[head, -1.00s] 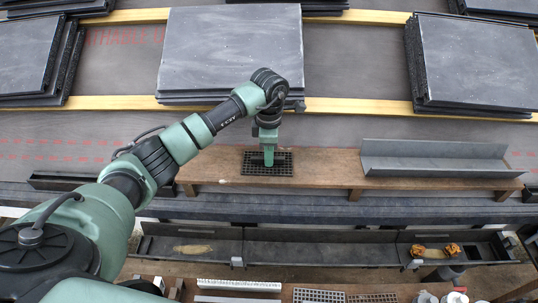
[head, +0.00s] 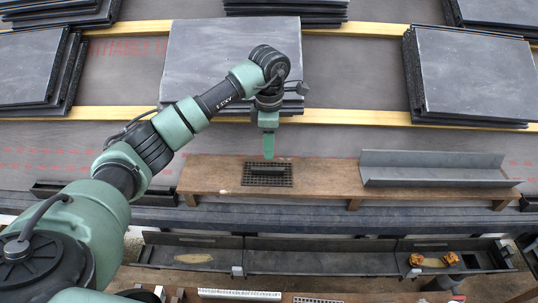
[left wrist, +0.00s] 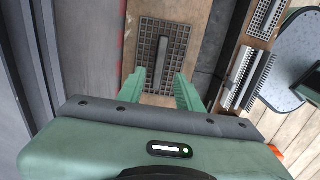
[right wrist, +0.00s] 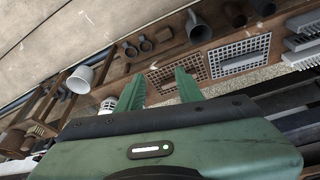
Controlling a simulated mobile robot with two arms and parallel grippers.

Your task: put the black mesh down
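The black mesh (head: 267,180), a dark square grid with a raised bar across its middle, lies flat on the brown wooden plank (head: 325,180). In the left wrist view the mesh (left wrist: 150,70) lies ahead of the fingers with nothing holding it. My left gripper (head: 268,147) is above the mesh, clear of it, and its fingers (left wrist: 165,88) stand apart and empty. My right gripper (right wrist: 160,87) is outside the head view. Its fingers are apart and empty, over a shelf of parts.
A grey angled metal trough (head: 435,170) lies on the plank's right part. Stacks of dark slates (head: 235,55) rest on the roof behind. A dark gutter (head: 320,262) runs in front.

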